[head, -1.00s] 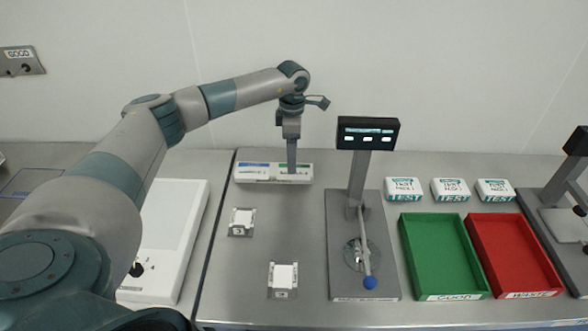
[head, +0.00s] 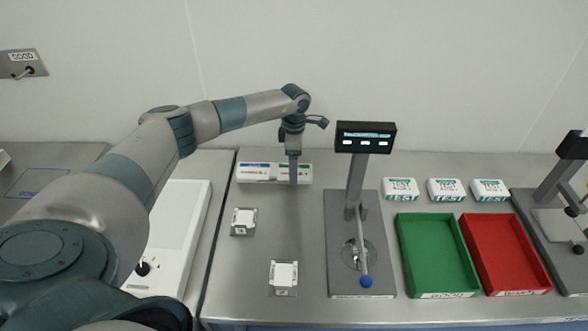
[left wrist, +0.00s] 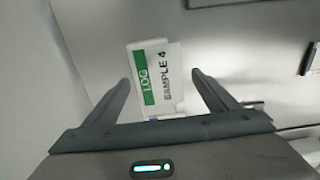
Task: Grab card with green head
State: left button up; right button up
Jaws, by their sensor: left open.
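A card with a green head (left wrist: 149,82) reading LOG and a white part reading SAMPLE 4 shows between the fingers of my left gripper (left wrist: 160,80) in the left wrist view. The fingers are open, one on each side of the card, with gaps. In the head view, a white holder (head: 255,179) at the back of the table carries a blue-headed card (head: 256,165) and the green-headed card at its right. My left gripper (head: 294,182) is at the holder's right part, partly hiding the green-headed card. My right gripper is not in view.
Two small white card stands (head: 243,221) and (head: 283,277) are in front of the holder. A grey device with a screen (head: 365,137) stands to the right. Beyond it are a green tray (head: 437,255), a red tray (head: 507,255) and white TEST packs (head: 400,188).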

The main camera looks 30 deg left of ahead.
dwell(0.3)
pick_arm(q)
jog(key=c, duration=1.1)
jog(key=shift+r, duration=0.1)
jog(key=shift+r+b, duration=0.6)
notch_tip(320, 180, up, 9)
jog(key=b, duration=0.3)
jog(key=shift+f+b, duration=0.2)
jog(key=shift+b, duration=0.2)
